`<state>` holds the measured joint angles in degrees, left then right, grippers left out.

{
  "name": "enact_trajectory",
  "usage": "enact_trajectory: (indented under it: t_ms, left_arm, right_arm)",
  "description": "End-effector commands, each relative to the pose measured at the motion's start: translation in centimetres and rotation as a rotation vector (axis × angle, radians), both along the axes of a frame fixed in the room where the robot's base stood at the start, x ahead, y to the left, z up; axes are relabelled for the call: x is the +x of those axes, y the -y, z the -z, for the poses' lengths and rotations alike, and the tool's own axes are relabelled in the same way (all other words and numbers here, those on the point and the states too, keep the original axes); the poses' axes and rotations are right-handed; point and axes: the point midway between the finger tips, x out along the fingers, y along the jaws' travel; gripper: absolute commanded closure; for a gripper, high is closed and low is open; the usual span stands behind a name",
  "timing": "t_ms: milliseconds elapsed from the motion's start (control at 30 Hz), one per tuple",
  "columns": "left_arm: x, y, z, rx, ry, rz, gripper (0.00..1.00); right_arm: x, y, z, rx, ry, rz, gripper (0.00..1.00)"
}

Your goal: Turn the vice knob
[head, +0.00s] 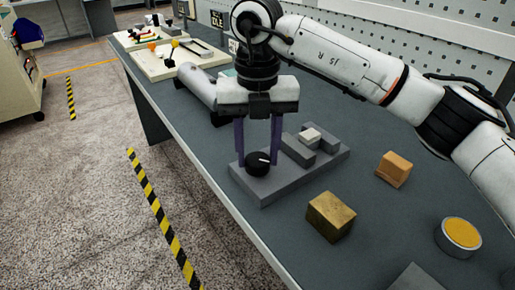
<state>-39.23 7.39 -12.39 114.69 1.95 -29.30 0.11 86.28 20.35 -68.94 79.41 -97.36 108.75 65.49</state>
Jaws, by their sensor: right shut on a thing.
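The vice knob (257,164) is a round black knob with a white pointer mark. It sits on the near left end of the grey vice base (267,189) on the workbench. Two grey vice jaws (298,151) stand on the base behind it, with a small pale block (310,136) between them. My right gripper (258,156) points straight down, its two purple fingers on either side of the knob, shut on it. The fingertips partly overlap the knob's edges. My left gripper is not in view.
A brass-coloured block (331,217), an orange-brown block (393,169) and a round tin with a yellow top (459,236) stand on the workbench (290,235) to the right. A grey cylinder (197,86) lies behind my gripper. Boards with small parts (165,61) lie at the far end.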

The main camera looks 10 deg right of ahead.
Motion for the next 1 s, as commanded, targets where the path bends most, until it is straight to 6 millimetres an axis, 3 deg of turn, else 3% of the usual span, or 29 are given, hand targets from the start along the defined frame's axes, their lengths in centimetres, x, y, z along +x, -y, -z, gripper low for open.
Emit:
enact_trajectory:
  t_ms: [1000]
  left_arm:
    - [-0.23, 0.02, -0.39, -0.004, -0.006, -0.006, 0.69]
  right_arm:
    - [0.11, 0.03, -0.19, 0.000, 0.005, -0.963, 0.83]
